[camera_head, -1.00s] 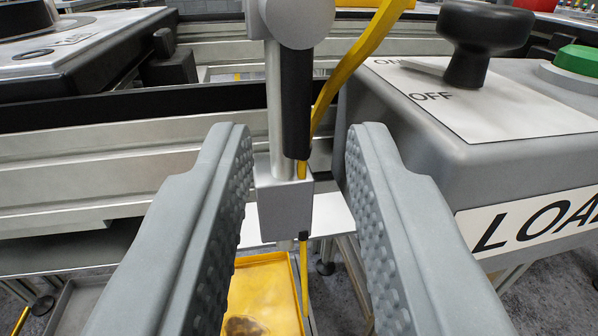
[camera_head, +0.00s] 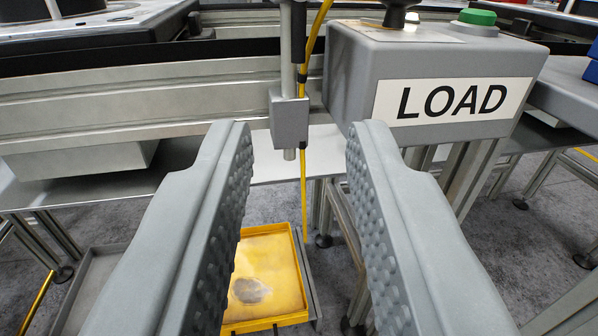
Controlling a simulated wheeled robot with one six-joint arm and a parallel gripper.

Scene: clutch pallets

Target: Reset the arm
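My gripper (camera_head: 297,135) is open, with its two grey fingers wide apart and nothing between the pads. Beyond it stands a metal post with a grey block (camera_head: 290,120) and a yellow cable (camera_head: 304,190). To the right of the post is a grey control box marked LOAD (camera_head: 452,101). The lower part of a black knob (camera_head: 394,14) and a green button (camera_head: 477,17) show on its top.
A yellow tray (camera_head: 303,285) with a dark stain lies low between the fingers. A grey tray (camera_head: 75,290) is at the lower left. A metal conveyor rail (camera_head: 150,90) crosses behind. Blue bins (camera_head: 592,65) show at the right edge. Carpeted floor is visible below.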

